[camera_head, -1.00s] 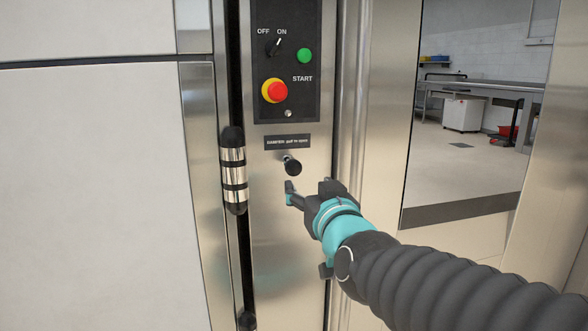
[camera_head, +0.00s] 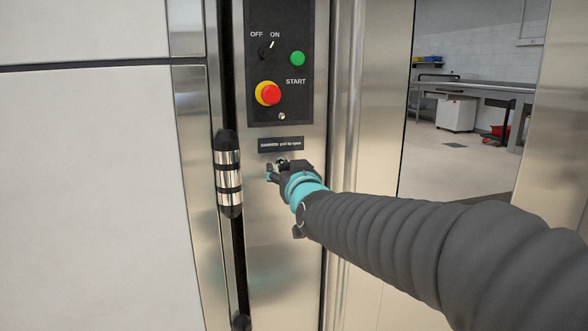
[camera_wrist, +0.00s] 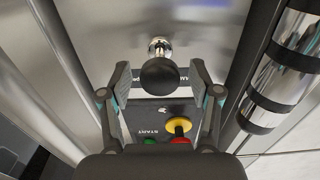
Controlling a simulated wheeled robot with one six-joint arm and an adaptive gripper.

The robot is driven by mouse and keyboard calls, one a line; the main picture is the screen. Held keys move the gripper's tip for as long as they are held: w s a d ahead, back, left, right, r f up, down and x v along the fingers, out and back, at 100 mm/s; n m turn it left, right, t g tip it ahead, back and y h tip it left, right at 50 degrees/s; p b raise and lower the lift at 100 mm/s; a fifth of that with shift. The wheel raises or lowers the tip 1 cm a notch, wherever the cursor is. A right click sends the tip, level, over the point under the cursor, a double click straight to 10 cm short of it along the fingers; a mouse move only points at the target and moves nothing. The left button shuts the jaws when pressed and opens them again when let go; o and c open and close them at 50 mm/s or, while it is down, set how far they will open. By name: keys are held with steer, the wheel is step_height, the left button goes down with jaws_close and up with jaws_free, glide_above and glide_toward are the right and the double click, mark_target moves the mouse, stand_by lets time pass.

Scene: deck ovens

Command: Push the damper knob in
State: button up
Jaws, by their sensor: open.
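The damper knob (camera_wrist: 162,77) is a round black knob on a bright metal stem (camera_wrist: 159,46) that stands out from the steel panel. In the wrist view it sits between the two fingers of my open gripper (camera_wrist: 163,78), with a gap showing on each side. In the head view my gripper (camera_head: 279,172) is at the knob, just under the damper label (camera_head: 281,144), and hides most of it. I cannot tell whether the fingers touch the panel.
Above the label is a black control panel with an OFF/ON switch (camera_head: 266,50), a green start button (camera_head: 298,58) and a red stop button on yellow (camera_head: 269,93). A black-and-chrome hinge (camera_head: 228,174) stands close to the left. The panel below is bare.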

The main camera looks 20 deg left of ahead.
steer(key=shift+w, duration=0.1)
jaws_close()
steer(key=shift+x, duration=1.35)
jaws_free()
steer(key=shift+a, duration=0.1)
steer(key=v, duration=1.2)
